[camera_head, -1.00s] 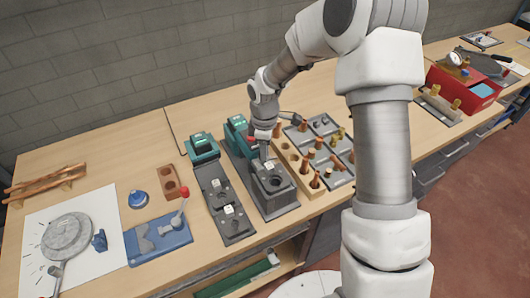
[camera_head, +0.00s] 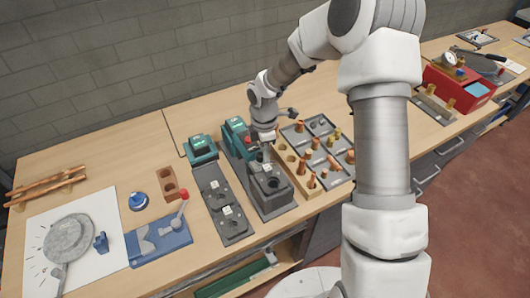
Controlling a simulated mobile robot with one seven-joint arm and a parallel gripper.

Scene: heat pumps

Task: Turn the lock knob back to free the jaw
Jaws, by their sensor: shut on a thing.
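My gripper (camera_head: 264,153) points down at the teal-and-grey machine right of the bench's middle. It is shut on a small part there, which I take to be the lock knob. The fingers hide most of that part, and its turn angle cannot be read. The machine has a teal head (camera_head: 236,130) at the back and a dark grey block (camera_head: 271,196) with a round opening in front. A small red piece (camera_head: 249,140) shows just left of the gripper. The jaw cannot be made out clearly behind the fingers.
A second teal-and-grey machine (camera_head: 222,206) stands close on the left. A blue fixture with a red-knobbed lever (camera_head: 160,243) is farther left. Bare bench lies behind.

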